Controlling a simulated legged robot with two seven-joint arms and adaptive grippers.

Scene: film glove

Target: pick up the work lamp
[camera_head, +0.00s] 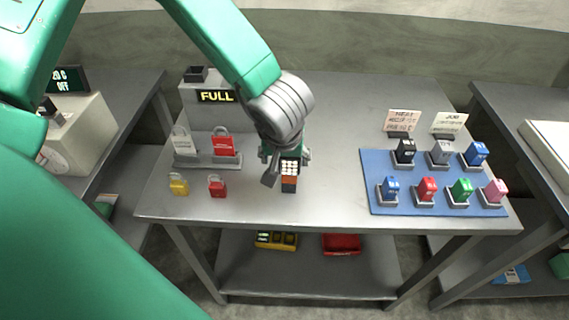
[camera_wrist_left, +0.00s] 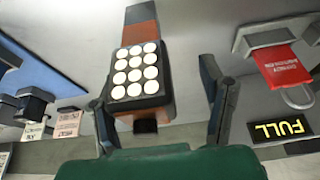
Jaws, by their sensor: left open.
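The work lamp (camera_head: 289,183) is a small black and orange block with a grid of round white lights. It is at the middle of the grey table, near its front half. My left gripper (camera_head: 286,162) comes down over it from behind, with its fingers apart. In the left wrist view the lamp (camera_wrist_left: 138,75) shows between the two open fingers, with a gap on each side. Part of the lamp is hidden by the gripper in the head view. My right gripper is not in view.
On the grey table (camera_head: 330,130), a grey box marked FULL (camera_head: 215,97) and a red tag (camera_head: 223,146) stand left. A yellow padlock (camera_head: 178,184) and a red padlock (camera_head: 217,186) lie in front. A blue mat (camera_head: 382,165) with several coloured items is right.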

